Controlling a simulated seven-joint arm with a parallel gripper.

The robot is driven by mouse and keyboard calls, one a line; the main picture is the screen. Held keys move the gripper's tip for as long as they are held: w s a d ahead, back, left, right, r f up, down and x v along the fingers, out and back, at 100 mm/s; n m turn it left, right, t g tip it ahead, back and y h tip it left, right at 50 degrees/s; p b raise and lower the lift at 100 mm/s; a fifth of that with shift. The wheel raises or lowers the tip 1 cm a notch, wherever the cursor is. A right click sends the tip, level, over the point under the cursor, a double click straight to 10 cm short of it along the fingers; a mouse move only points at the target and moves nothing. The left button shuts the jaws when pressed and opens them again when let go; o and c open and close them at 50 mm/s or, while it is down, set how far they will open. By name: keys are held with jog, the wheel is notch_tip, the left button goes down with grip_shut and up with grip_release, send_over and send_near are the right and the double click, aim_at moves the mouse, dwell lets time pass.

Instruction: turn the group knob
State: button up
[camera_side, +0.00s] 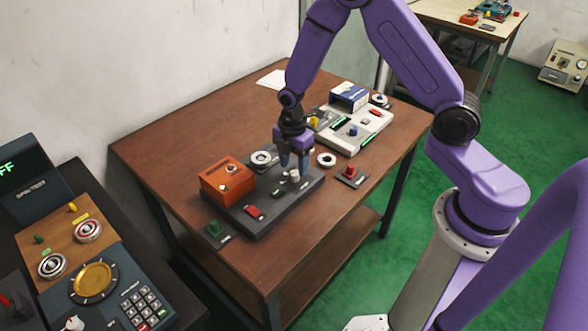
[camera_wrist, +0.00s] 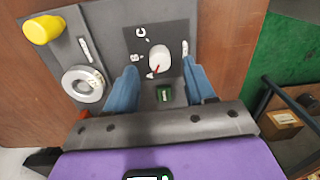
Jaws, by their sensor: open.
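The knob (camera_wrist: 160,58) is a pale round knob with a red pointer mark on a dark plate in the wrist view. The letters B and C are printed to its left, and the red mark points down and left. In the side view a pale knob (camera_side: 294,176) stands on the dark panel (camera_side: 245,222) just under my gripper (camera_side: 294,166). In the wrist view my gripper (camera_wrist: 160,92) is open, with one blue finger to each side, and the knob shows beyond the gap. I cannot tell whether a finger touches it.
An orange box (camera_side: 228,180) and a red switch (camera_side: 254,212) are on the dark panel. A white ring (camera_side: 326,159) lies to its right, near a red button (camera_side: 349,174). A cream panel (camera_side: 373,127) stands behind.

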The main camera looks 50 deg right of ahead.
aim_at(295, 176)
jog(key=shift+f, duration=1.3)
grip_shut()
